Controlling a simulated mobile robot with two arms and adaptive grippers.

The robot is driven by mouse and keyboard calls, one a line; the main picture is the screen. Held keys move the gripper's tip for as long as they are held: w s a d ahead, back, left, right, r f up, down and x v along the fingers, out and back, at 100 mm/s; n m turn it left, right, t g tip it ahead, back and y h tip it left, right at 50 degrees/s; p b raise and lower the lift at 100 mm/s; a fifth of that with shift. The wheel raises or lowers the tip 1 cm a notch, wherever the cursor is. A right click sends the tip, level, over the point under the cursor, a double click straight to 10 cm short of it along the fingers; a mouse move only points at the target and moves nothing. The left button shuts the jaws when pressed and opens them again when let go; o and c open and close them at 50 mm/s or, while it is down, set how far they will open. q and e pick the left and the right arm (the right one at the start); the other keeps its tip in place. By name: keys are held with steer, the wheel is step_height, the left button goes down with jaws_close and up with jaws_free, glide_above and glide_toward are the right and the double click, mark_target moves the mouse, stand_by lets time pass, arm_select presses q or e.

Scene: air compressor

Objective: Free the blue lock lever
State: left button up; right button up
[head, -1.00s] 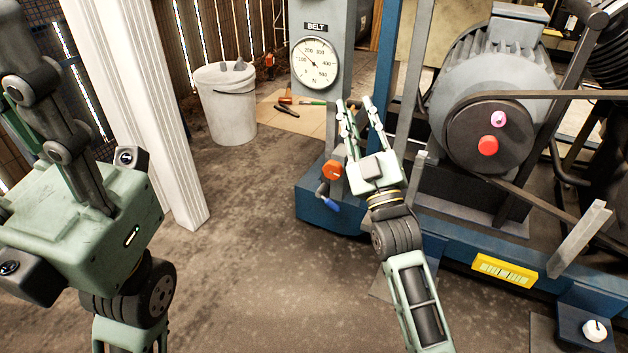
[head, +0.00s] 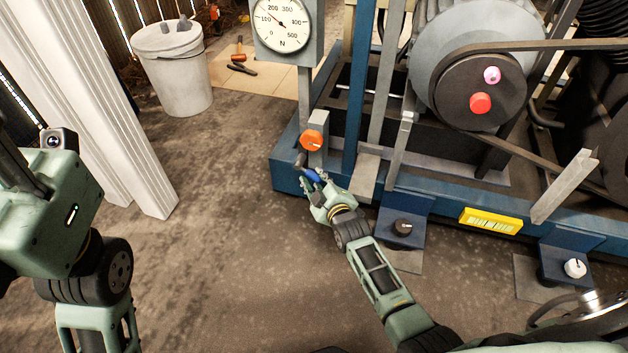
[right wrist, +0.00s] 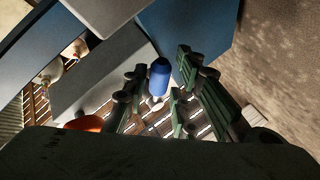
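The blue lock lever (head: 312,175) is a short blue handle on a dark arm, low on the compressor's frame below an orange-red knob (head: 312,140). My right gripper (head: 318,184) is at the lever. In the right wrist view the blue lever (right wrist: 159,80) stands between my spread fingers, with gaps showing on both sides. The right gripper is open and not clamped on it. My left gripper (head: 25,165) is at the left edge of the head view. Its fingers are mostly cut off, so I cannot see their opening.
A belt gauge (head: 283,22) is above. A white bucket (head: 175,75) and a white post stand left. The floor between is clear.

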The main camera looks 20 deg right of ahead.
steer(key=shift+b+x, duration=0.45)
steer(key=shift+x, duration=0.7)
steer(key=shift+c, duration=0.3)
jaws_close()
